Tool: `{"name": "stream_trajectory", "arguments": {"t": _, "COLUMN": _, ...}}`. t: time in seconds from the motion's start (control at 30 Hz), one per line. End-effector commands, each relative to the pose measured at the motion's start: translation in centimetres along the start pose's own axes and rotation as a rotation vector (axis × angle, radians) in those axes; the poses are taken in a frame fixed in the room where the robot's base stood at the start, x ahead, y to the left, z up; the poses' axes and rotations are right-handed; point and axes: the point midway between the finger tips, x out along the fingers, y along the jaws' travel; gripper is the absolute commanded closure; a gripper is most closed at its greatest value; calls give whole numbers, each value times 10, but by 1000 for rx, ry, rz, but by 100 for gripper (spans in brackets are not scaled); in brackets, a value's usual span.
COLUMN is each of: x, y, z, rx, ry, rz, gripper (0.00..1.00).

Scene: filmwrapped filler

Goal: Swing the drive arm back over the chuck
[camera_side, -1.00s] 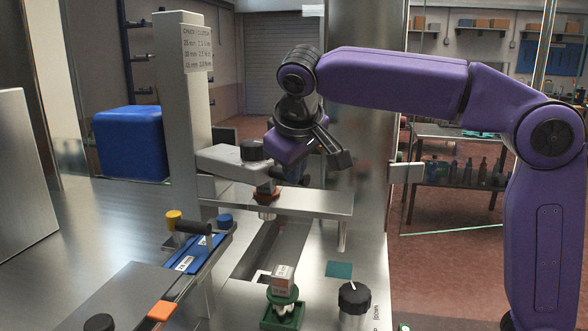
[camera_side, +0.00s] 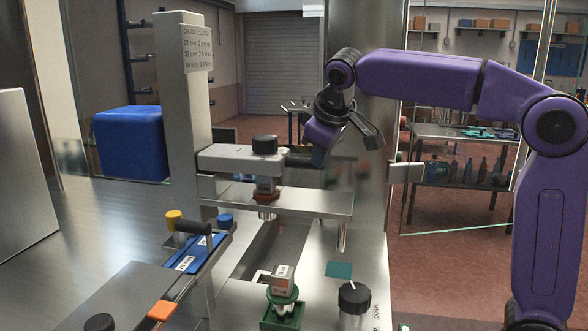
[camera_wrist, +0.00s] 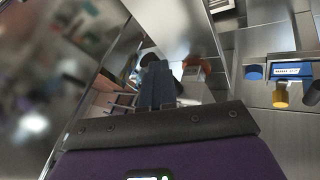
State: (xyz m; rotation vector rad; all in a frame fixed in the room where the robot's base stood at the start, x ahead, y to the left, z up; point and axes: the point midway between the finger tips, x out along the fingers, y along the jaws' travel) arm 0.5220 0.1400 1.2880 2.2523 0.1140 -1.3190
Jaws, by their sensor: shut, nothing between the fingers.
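The grey drive arm (camera_side: 235,157) reaches right from the upright column, with a black knob (camera_side: 265,144) on top of its outer end and a dark handle (camera_side: 298,157) beyond it. Directly below that end, a small labelled grey piece (camera_side: 267,184) sits in a red-brown seat, apparently the chuck (camera_side: 267,194), on the metal shelf. Whether the arm and the piece touch is unclear. In the wrist view my fingers (camera_wrist: 157,86) show as dark blue, hiding part of the scene.
A second labelled piece (camera_side: 282,281) stands in a green holder at the front, left of a black dial (camera_side: 354,297). A blue block tray (camera_side: 190,255) with yellow (camera_side: 173,218) and blue (camera_side: 224,221) caps nearby lies left. The metal shelf (camera_side: 320,203) extends below my gripper.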

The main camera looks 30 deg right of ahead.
Motion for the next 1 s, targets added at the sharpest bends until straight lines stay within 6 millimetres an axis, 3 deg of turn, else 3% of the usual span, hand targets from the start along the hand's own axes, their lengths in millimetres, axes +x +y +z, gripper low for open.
{"name": "stream_trajectory", "arguments": {"t": 0.17, "x": -1, "y": 1, "z": 0, "rx": 2, "ry": 1, "rz": 8, "gripper": 100}}
{"name": "stream_trajectory", "arguments": {"t": 0.37, "x": -20, "y": -21, "z": 4, "rx": -3, "ry": 4, "rz": 3, "gripper": 100}}
{"name": "stream_trajectory", "arguments": {"t": 0.43, "x": -29, "y": -32, "z": 6, "rx": -4, "ry": 5, "rz": 0, "gripper": 100}}
{"name": "stream_trajectory", "arguments": {"t": 0.8, "x": -102, "y": -23, "z": 12, "rx": 1, "ry": 4, "rz": 0, "gripper": 100}}
{"name": "stream_trajectory", "arguments": {"t": 1.0, "x": -122, "y": -20, "z": 14, "rx": 0, "ry": 2, "rz": 1, "gripper": 100}}
